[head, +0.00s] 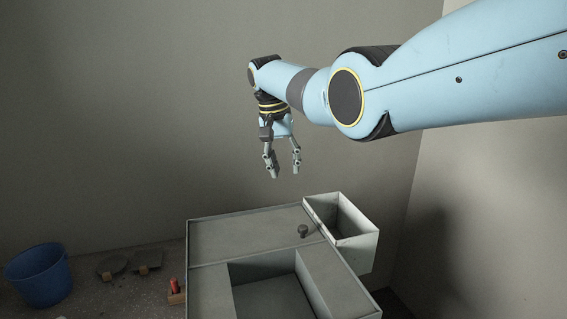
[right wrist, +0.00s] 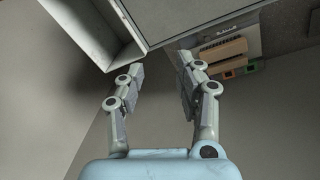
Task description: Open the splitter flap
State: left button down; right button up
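A grey metal box unit (head: 250,230) stands at the bottom centre of the head view, with a recessed opening in its front part. A small dark knob on a short lever (head: 303,231) sits on its top, near the right side. An open-topped bin (head: 357,243) is attached at its back right corner. I cannot tell for certain which part is the splitter flap. My right gripper (head: 284,172) is open and empty, pointing down above and behind the unit. In the right wrist view, its spread fingers (right wrist: 160,70) have nothing between them. My left gripper is out of view.
A blue bucket (head: 40,276) stands at the far left. Dark flat tools (head: 145,262) and a red-topped item (head: 174,287) lie left of the unit. The wall is close behind. The air around my right gripper is clear.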

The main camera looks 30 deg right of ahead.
jog(key=shift+o, duration=0.5)
jog(key=shift+s+d+r, duration=0.1)
jog(key=shift+s+r, duration=0.05)
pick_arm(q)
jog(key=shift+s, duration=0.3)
pick_arm(e)
notch_tip(320, 180, up, 12)
jog(key=a, duration=0.2)
jog(key=shift+w+f, duration=0.25)
jog(key=shift+w, duration=0.15)
